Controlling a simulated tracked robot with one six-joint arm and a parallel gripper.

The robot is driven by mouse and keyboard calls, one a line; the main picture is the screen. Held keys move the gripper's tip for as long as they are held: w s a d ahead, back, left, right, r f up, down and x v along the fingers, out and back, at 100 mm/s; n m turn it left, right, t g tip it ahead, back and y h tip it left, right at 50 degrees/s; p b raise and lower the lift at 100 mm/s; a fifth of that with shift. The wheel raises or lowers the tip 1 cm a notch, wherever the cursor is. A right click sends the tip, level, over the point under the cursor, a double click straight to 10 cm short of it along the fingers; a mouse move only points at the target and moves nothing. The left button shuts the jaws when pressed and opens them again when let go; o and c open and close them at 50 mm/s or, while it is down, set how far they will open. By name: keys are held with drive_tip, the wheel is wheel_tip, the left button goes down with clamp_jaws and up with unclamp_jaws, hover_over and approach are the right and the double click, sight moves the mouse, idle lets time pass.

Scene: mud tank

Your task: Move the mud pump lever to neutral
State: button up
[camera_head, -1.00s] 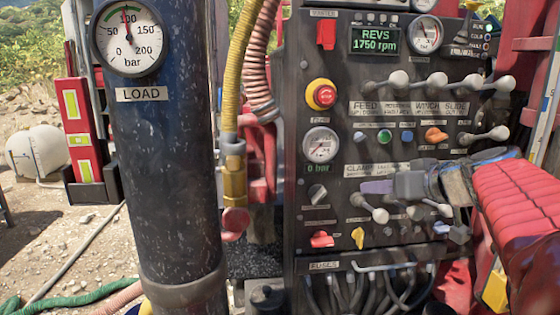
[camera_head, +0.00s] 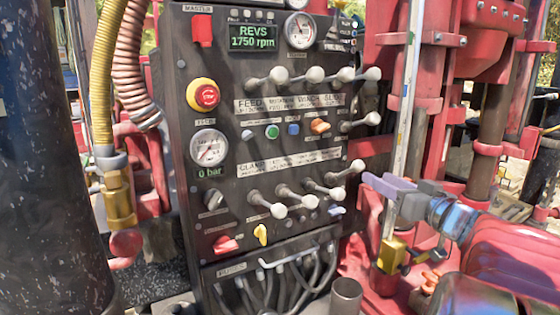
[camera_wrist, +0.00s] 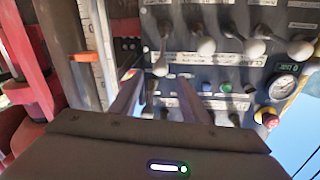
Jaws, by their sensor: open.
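A dark control panel (camera_head: 180,130) carries several levers with pale round knobs. The small labels are too blurred to tell which one is the mud pump lever. A row of levers (camera_head: 314,75) runs along the top. A lower row (camera_head: 310,201) ends at the right in a raised knob (camera_head: 357,166). My gripper (camera_head: 368,186) is open and empty, just right of that lower row in the picture. In the wrist view the panel appears upside down, and a pale knob (camera_wrist: 160,68) shows just past my fingertips (camera_wrist: 158,85).
A red stop button (camera_head: 206,96), a gauge (camera_head: 208,147) and coloured knobs share the panel. Hoses (camera_head: 105,80) and a dark column (camera_head: 45,170) are at the left. Red machinery and a pale upright post (camera_head: 405,110) stand right of the panel.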

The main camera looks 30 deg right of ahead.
drive_tip(key=shift+w, duration=0.1)
drive_tip(key=w, duration=0.9)
drive_tip(key=w+d, duration=0.1)
drive_tip(key=w, duration=0.3)
drive_tip(key=shift+w+d, duration=0.1)
drive_tip(key=shift+w, duration=0.25)
drive_tip(key=shift+c, duration=0.2)
clamp_jaws()
